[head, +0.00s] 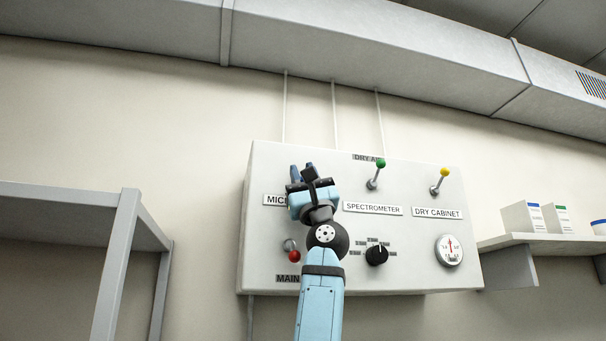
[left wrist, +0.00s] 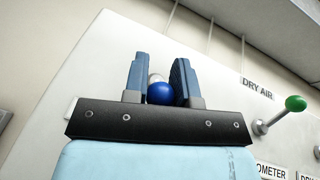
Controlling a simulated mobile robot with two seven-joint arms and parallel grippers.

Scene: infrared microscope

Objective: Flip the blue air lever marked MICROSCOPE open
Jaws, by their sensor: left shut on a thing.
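The white DRY AIR panel (head: 410,280) hangs on the wall. My left gripper (head: 302,168) is at its upper left, over the spot above the partly covered label that starts with MIC (head: 274,200). In the left wrist view, the blue ball knob (left wrist: 160,93) of the lever sits between the two blue fingers of my left gripper (left wrist: 163,80), which are shut on it. A pale round part (left wrist: 155,77) shows just behind the knob. The lever's stem is hidden, and in the head view my gripper hides the knob. My right gripper is in neither view.
The green lever (head: 380,164) stands close to the right of my gripper, and the yellow lever (head: 444,173) farther right. Below are a red knob (head: 294,256), a black dial (head: 376,255) and a gauge (head: 449,250). A grey rack (head: 122,250) stands left, a shelf (head: 540,240) right.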

